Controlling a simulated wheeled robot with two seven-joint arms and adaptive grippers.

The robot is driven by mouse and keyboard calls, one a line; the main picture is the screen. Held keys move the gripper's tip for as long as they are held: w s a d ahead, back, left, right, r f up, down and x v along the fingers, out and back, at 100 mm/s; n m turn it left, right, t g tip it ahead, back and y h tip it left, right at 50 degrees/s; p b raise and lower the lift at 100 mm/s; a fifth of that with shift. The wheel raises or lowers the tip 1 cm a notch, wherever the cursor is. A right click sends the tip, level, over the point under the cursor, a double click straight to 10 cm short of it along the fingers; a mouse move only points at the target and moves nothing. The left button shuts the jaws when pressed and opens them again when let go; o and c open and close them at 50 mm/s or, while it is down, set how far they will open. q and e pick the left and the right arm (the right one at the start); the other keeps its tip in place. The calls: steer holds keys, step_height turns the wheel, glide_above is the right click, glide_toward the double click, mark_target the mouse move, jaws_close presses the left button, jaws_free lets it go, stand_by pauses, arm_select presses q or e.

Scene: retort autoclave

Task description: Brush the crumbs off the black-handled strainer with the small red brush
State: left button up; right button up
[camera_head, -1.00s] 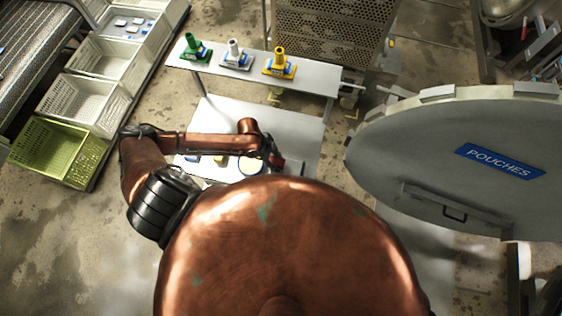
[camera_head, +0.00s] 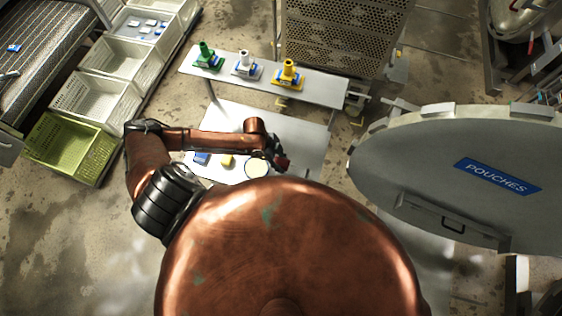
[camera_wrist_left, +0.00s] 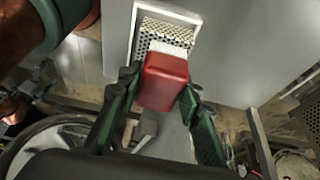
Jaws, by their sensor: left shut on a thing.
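My left gripper (camera_head: 277,158) is above the near part of the low grey table. In the left wrist view its green fingers (camera_wrist_left: 159,88) are shut on a red block with a pale lower part, the small red brush (camera_wrist_left: 166,78). A small red patch of it also shows at the gripper in the head view (camera_head: 284,163). A round pale thing with a darker rim (camera_head: 256,169) lies beside the gripper; I cannot tell whether it is the strainer. No black handle or crumbs can be made out. My right gripper is not in view.
A blue block (camera_head: 202,158) and a yellow block (camera_head: 227,160) lie on the table. A shelf (camera_head: 320,89) behind holds green, white and yellow stands. Crates (camera_head: 95,100) line the left. A large grey door (camera_head: 420,150) marked POUCHES fills the right.

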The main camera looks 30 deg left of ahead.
arm_select(q)
steer(key=shift+r, duration=0.1)
steer(key=shift+r, duration=1.5)
